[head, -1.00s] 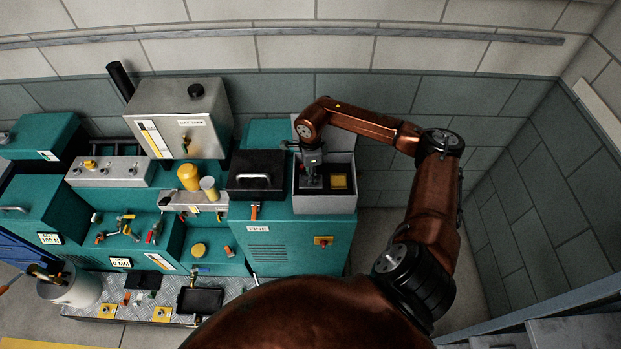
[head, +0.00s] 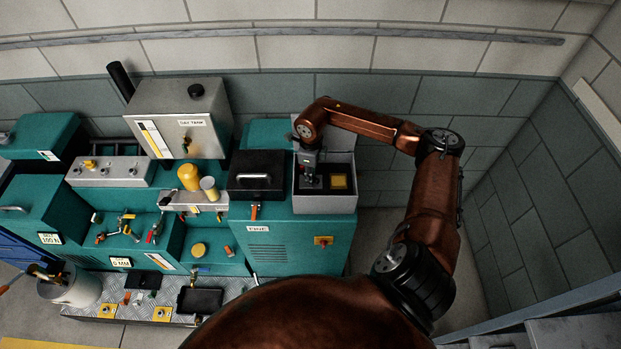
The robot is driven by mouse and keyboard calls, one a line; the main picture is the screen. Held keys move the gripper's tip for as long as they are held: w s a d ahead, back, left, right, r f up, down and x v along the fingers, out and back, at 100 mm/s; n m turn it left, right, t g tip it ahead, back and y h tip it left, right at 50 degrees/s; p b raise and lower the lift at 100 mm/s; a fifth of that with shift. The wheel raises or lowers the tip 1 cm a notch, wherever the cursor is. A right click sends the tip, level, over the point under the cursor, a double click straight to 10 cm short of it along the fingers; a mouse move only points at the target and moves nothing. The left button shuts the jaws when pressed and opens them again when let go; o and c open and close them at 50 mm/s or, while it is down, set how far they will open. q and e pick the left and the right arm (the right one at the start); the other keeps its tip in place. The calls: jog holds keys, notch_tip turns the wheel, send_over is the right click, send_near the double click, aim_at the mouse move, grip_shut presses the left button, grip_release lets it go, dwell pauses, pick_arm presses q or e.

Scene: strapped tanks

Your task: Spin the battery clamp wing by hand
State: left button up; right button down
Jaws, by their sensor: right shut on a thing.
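My right gripper (head: 311,179) points down into an open grey box (head: 325,204) on top of the teal cabinet at the right. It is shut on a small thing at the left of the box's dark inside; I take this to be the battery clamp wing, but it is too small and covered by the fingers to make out.
A black case with a handle (head: 256,176) stands directly left of the box. The box's raised grey lid (head: 334,138) is behind. A steel day tank (head: 182,115) stands further left. Teal cabinets with valves fill the left.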

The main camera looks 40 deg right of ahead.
jog(key=m, duration=0.4)
jog(key=shift+d+r, duration=0.1)
jog(key=shift+d, duration=0.15)
jog(key=shift+m, duration=0.3)
jog(key=m+p, duration=0.1)
jog(key=m, duration=0.3)
jog(key=shift+m, duration=0.4)
jog(key=c, duration=2.2)
grip_release()
jog(key=shift+m, duration=0.3)
jog(key=shift+c, duration=0.2)
jog(key=o, duration=0.3)
jog(key=shift+a, duration=0.15)
